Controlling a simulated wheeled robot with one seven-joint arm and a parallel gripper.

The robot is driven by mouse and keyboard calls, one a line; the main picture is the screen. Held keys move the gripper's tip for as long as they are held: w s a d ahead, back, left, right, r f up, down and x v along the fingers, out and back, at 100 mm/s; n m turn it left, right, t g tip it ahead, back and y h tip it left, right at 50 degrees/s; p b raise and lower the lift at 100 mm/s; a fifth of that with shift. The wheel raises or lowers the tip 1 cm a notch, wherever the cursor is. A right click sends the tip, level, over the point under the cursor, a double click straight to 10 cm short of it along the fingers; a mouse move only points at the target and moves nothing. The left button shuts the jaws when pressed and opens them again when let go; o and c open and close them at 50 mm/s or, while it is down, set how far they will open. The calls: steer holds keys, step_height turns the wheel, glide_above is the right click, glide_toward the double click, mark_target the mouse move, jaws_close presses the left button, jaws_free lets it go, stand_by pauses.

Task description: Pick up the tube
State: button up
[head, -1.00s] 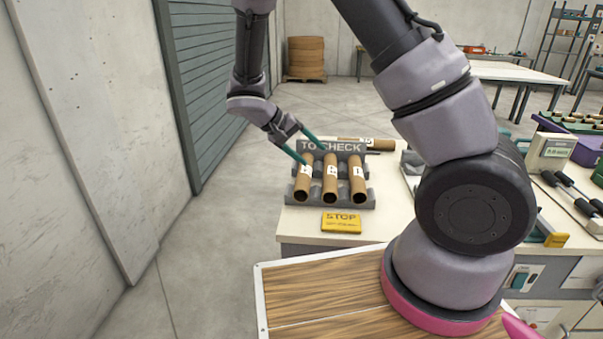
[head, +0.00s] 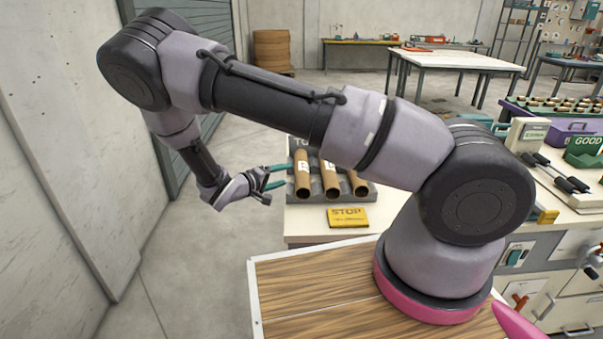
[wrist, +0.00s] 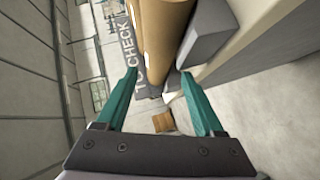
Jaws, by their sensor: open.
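Several brown cardboard tubes with white labels lie tilted in a grey rack (head: 372,190) marked TO CHECK, on the near end of the bench. The leftmost tube (head: 302,178), a middle tube (head: 329,180) and a right tube (head: 358,184) show in the head view; my arm covers part of the rack's top. My gripper (head: 278,178) is open, with teal fingers, just left of the leftmost tube. In the wrist view a tube (wrist: 160,35) lies ahead, in line with the gap of my gripper (wrist: 158,76). I cannot tell whether the fingers touch it.
A scale (head: 528,138) and purple and green boxes are at the right.

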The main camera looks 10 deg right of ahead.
mark_target(296, 169)
steer(key=x, duration=0.7)
steer(key=shift+w+d, duration=0.1)
steer(key=shift+w, duration=0.15)
steer(key=c, duration=1)
